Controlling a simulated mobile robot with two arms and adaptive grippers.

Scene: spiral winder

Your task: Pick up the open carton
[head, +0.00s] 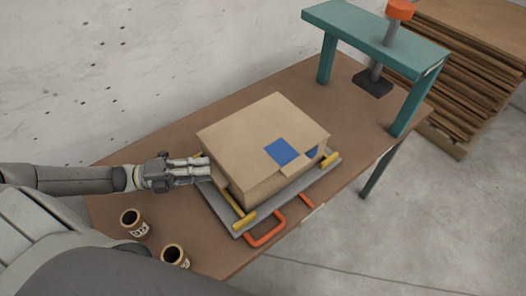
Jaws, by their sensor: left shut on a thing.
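The tan carton (255,130) sits on a grey tray (262,217) on the brown table. Its top looks mostly covered, with a blue patch (283,151) near its front right corner and a small tan piece beside it. My left gripper (207,168) reaches in from the left and is shut on the carton's left side; its fingertips are partly hidden at the carton's edge. My right gripper is not in view.
The tray has yellow bars (245,220) and an orange handle (265,235) at its front. Two small brown cylinders (134,224) stand at the table's near left. A teal press frame (372,38) stands at the far right end. Stacked brown sheets (465,75) lie beyond.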

